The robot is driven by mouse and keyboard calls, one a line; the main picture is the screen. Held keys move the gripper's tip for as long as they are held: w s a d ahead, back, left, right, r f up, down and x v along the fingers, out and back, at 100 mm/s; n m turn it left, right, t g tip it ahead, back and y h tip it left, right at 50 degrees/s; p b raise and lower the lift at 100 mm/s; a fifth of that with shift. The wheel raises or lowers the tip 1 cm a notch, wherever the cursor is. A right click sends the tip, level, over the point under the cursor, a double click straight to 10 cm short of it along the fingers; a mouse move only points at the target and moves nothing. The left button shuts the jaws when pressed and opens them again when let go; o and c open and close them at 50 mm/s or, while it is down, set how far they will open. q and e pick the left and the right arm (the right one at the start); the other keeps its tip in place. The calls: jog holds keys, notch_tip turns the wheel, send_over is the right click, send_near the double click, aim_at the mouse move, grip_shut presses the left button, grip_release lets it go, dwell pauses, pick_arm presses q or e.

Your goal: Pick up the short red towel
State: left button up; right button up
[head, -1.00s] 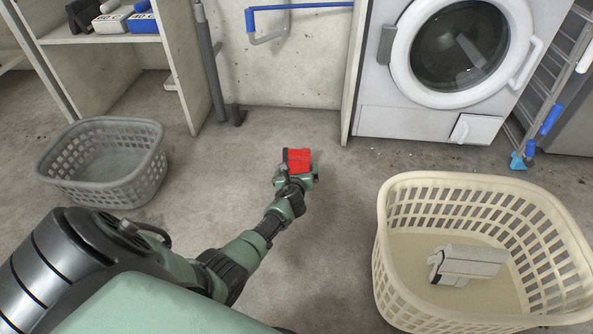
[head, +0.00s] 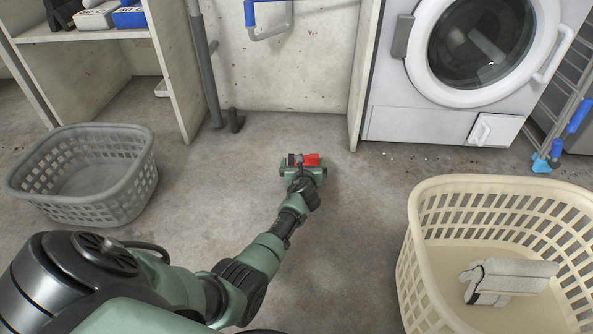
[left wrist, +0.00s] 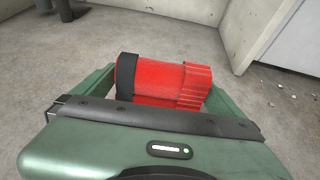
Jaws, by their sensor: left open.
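The short red towel (left wrist: 150,78) is a rolled red bundle with a black band at its left end in the left wrist view. It lies on the concrete floor and shows in the head view as a small red patch (head: 312,160), partly covered by my gripper. My left gripper (head: 303,168) is low over the floor at the towel. In the left wrist view its open green jaws (left wrist: 158,92) stand on either side of the towel, whose near side is hidden by the gripper body. My right gripper is not in view.
A grey basket (head: 130,205) stands empty at left. A washing machine (head: 440,122) and a shelf unit (head: 180,90) stand behind. The floor around the towel is clear.

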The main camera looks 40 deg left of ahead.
pick_arm(q)
jog(key=shift+w+a, duration=0.1)
jog(key=shift+w, duration=0.1)
jog(key=shift+c, duration=0.3)
jog(key=c, duration=1)
jog(key=shift+c, duration=0.3)
jog(key=shift+r, duration=0.1)
